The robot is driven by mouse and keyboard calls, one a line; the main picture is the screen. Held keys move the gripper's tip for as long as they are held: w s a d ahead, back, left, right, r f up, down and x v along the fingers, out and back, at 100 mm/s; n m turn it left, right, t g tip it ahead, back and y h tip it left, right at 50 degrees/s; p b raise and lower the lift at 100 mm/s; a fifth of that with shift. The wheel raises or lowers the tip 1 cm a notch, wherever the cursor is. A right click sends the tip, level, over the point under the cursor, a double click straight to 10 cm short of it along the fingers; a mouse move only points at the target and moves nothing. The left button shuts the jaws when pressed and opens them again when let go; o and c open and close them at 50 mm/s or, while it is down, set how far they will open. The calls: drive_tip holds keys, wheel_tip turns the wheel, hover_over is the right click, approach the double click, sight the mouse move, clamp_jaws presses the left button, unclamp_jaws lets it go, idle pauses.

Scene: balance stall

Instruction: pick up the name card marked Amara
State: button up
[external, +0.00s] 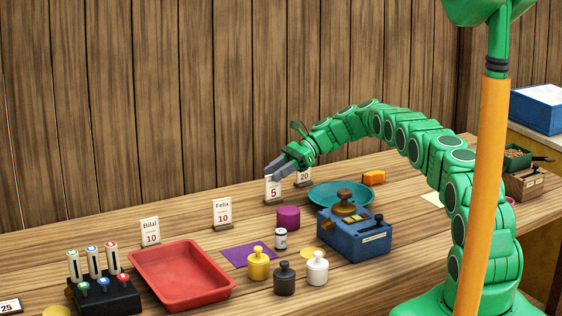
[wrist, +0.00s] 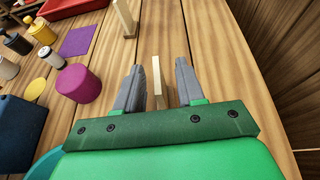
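No card shows a readable Amara. A white card with a red 5 (external: 273,191) stands upright on the table, its name line covered by my gripper (external: 273,173). My gripper is open, its fingers at the top of that card. In the wrist view a thin card (wrist: 158,90) shows edge-on between the two spread fingers, with gaps beside it. A card with 20 (external: 304,177) stands just right of it, its name hidden behind my arm. The cards marked Felix (external: 222,212) and Bilal (external: 150,231) stand further left.
A purple cylinder (external: 288,217) stands in front of the 5 card. A teal dish (external: 325,201) and a blue box device (external: 352,240) are to its right. A red tray (external: 178,283) and several weights lie nearer the front. A wooden wall (external: 200,100) rises behind.

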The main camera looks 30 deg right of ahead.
sight(268, 200)
drive_tip(key=shift+s+a+f, duration=0.2)
drive_tip(key=shift+a+f, duration=0.1)
drive_tip(key=shift+a, duration=0.05)
drive_tip(key=shift+x, duration=1.45)
clamp_jaws()
